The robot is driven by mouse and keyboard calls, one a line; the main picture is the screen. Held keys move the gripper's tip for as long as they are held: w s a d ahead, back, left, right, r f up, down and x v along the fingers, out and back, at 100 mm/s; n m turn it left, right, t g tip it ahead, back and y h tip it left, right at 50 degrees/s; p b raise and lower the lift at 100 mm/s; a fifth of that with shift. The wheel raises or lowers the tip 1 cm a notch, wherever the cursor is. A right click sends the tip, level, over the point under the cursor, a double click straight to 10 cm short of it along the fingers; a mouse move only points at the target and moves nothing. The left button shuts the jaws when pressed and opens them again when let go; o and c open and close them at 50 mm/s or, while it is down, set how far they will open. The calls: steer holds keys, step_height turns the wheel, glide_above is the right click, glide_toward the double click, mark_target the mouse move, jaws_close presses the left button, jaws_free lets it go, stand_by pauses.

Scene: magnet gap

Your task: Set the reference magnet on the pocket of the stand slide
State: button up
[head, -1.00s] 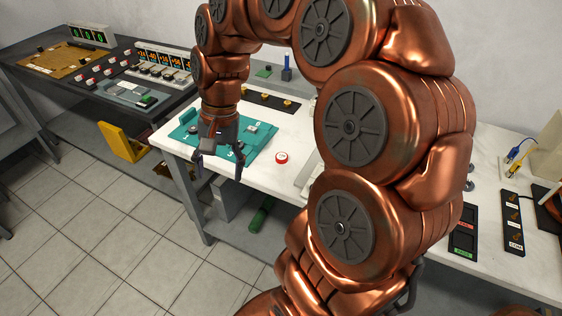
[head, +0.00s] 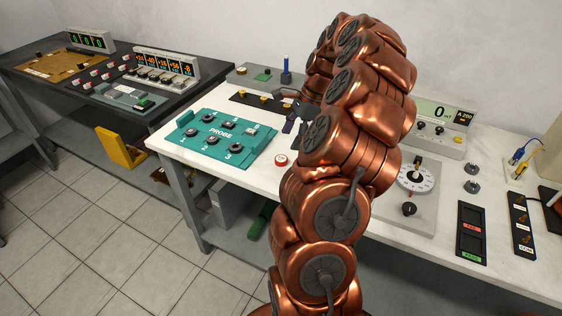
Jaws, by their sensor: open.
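My gripper (head: 287,112) is at the left side of my arm, over the back of the white bench. Its dark fingers show apart, partly hidden by my arm; I see nothing held. It is close to the right end of a black strip with brass-coloured pieces (head: 263,98). Behind it is a grey block with a green patch (head: 263,75) and an upright blue post (head: 286,70). I cannot tell for sure which piece is the reference magnet or which part is the stand slide with its pocket; my arm hides part of the bench.
A teal PROBE board (head: 222,134) with several numbered pieces lies at the bench's left end. A red-and-white round piece (head: 281,160) is beside it. A meter reading 0 (head: 440,112), a dial (head: 416,176) and a black red-green tray (head: 471,232) are at right.

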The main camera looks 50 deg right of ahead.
mark_target(282, 158)
steer(key=shift+p+x, duration=0.7)
steer(key=shift+x, duration=2.85)
steer(key=c, duration=1.3)
